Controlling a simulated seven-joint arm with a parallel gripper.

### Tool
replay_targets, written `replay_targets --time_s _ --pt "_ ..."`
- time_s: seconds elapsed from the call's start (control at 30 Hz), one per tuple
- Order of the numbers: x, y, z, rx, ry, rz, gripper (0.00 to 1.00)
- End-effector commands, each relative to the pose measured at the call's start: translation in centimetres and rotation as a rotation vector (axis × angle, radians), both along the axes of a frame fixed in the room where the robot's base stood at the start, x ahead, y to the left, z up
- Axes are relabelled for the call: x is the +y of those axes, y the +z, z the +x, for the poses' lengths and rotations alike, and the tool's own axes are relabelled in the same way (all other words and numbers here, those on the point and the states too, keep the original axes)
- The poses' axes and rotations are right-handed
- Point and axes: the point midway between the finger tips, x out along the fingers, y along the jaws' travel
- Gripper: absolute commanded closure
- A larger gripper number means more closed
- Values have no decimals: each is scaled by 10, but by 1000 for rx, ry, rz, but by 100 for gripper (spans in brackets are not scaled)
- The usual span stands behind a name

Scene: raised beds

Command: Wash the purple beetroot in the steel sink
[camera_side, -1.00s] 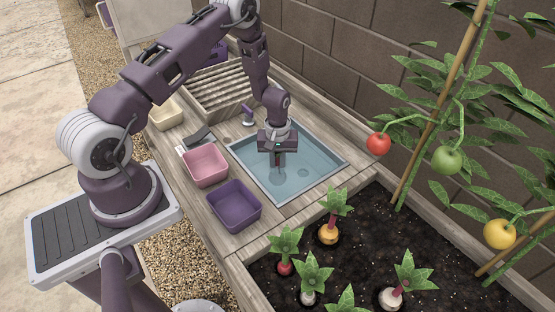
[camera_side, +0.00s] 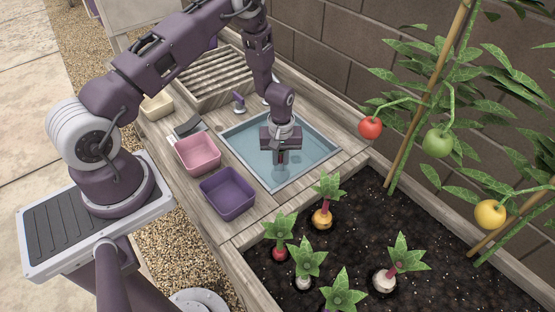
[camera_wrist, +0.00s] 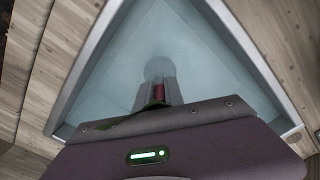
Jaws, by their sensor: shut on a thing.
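My gripper (camera_side: 281,158) points down over the steel sink (camera_side: 247,163), which is filled with blue-green water (camera_side: 308,150). Its fingertips are low, at or in the water. In the wrist view my gripper (camera_wrist: 158,88) is shut on the red stem of the beetroot (camera_wrist: 159,92), with a green leaf edge beside it. A blurred, pale round shape lies just beyond the fingertips; I cannot tell whether it is the root under water. The beetroot's body is not clear in the side view.
A pink tub (camera_side: 198,155) and a purple tub (camera_side: 228,193) stand left of the sink. A slatted wooden rack (camera_side: 215,77) is behind. Several root vegetables, including a yellow one (camera_side: 321,219), stand in the soil at front right. Tomato plants rise at right.

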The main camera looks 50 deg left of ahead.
Motion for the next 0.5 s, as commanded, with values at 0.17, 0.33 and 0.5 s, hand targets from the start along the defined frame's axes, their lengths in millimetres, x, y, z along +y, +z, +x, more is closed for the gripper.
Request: replay_targets --time_s 0.17,0.33,0.5 --pt "1 0 0 0 1 0 100" --pt "17 0 0 0 3 0 100" --pt "35 0 0 0 2 0 100"
